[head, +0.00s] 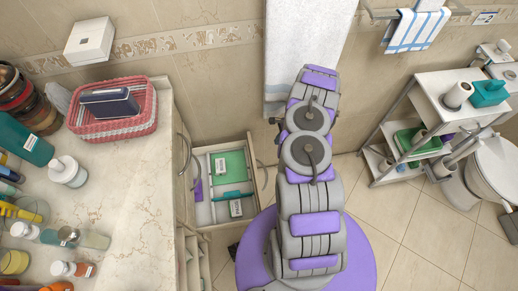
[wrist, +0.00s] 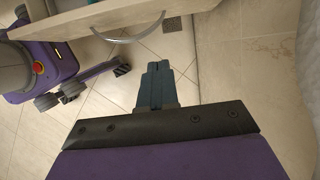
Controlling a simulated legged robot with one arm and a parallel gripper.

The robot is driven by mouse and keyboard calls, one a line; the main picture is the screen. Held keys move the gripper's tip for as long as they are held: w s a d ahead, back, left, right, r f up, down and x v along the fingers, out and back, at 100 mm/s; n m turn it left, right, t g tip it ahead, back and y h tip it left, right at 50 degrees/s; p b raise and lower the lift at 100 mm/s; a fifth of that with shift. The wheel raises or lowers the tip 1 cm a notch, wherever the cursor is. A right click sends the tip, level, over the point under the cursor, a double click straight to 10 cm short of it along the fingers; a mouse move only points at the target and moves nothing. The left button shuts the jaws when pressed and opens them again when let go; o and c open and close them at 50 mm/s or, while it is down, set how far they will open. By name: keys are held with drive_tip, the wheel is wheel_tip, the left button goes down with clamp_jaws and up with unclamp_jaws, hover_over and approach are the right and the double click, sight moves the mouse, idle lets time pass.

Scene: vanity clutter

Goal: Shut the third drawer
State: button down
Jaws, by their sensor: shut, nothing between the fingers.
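In the head view, one drawer (head: 202,215) of the vanity is pulled out, with its contents showing. Its front, with a curved handle (head: 264,176), faces right, close to my arm. I cannot tell from these views which number this drawer is. In the wrist view, a pale drawer front with a curved metal handle (wrist: 128,38) crosses the top. My gripper (wrist: 158,66) is shut and empty, with its fingertips below and apart from that handle, over the tiled floor. In the head view my gripper is mostly hidden by my arm.
The marble counter (head: 130,190) holds bottles, a pink basket (head: 112,127) and other clutter. A towel (head: 290,50) hangs on the wall behind my arm. A shelf cart (head: 425,95) and a toilet stand at the right.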

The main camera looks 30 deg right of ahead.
drive_tip(key=shift+w+a+f+b, duration=0.4)
drive_tip(key=shift+a+f+b, duration=0.2)
drive_tip(key=shift+a+f, duration=0.95)
drive_tip(key=shift+w+a+f+b, duration=0.45)
drive_tip(key=shift+a+f+b, duration=0.1)
drive_tip(key=shift+a+f, duration=1)
drive_tip(key=shift+w+a+f+b, duration=0.4)
drive_tip(key=shift+a+f+b, duration=0.2)
drive_tip(key=shift+a+f, duration=0.95)
drive_tip(key=w+a, duration=0.3)
drive_tip(key=a, duration=0.9)
drive_tip(key=w+a+b, duration=0.1)
drive_tip(key=w+a, duration=0.3)
drive_tip(key=a, duration=0.8)
drive_tip(key=shift+a, duration=0.4)
